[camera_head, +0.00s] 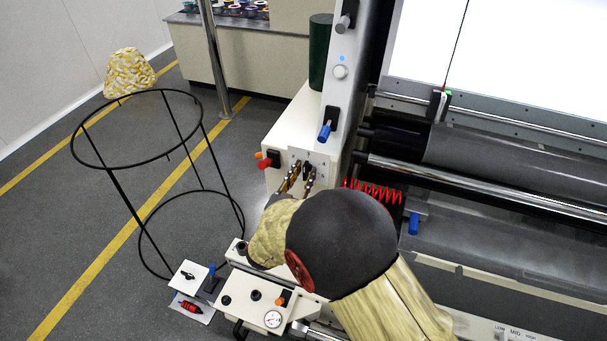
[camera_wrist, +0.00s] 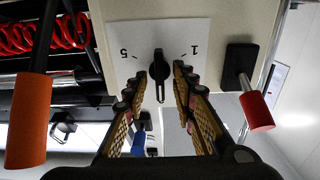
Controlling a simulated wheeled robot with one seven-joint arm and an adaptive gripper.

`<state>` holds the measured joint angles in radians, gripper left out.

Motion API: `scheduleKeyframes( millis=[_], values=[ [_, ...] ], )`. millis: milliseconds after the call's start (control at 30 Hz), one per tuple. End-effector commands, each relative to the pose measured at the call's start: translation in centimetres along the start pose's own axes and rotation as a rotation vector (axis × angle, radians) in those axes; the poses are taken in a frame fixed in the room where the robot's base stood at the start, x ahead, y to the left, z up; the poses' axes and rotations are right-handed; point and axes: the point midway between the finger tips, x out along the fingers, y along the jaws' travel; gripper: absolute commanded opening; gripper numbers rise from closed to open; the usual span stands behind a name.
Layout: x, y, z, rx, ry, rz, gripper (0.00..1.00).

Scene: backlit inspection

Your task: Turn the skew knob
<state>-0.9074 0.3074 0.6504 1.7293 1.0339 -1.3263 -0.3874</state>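A black pointer knob (camera_wrist: 159,66) sits on a white dial plate (camera_wrist: 200,32) marked 5 and 1 in the wrist view. No name can be read on the plate, so I cannot confirm that it is the skew knob. The plate also shows in the head view (camera_head: 322,160), on the end of a cream cabinet. My gripper (camera_wrist: 167,74) is open, with its two patterned fingers apart and pointing at the plate.
A red-capped handle (camera_wrist: 256,110) and a large orange handle (camera_wrist: 28,120) flank the plate in the wrist view. A red coiled hose (camera_head: 374,190) and a blue-handled lever (camera_head: 325,131) are close by. A wire hoop stand (camera_head: 118,188) stands on open floor at left.

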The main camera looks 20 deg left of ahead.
Motion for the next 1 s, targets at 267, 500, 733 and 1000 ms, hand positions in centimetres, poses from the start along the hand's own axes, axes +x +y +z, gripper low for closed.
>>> scheduleKeyframes(
  millis=[267, 500, 733, 1000],
  values=[
    [-0.03, -0.01, 0.0, 0.0, 0.0, 0.0, 0.13],
    [-0.04, -0.01, 0.0, 0.001, 0.0, 0.0, 0.0],
    [-0.05, -0.02, 0.01, 0.0, 0.0, 0.0, 0.0],
    [-0.05, -0.02, 0.03, 0.014, 0.0, -0.001, 0.0]
  ],
)
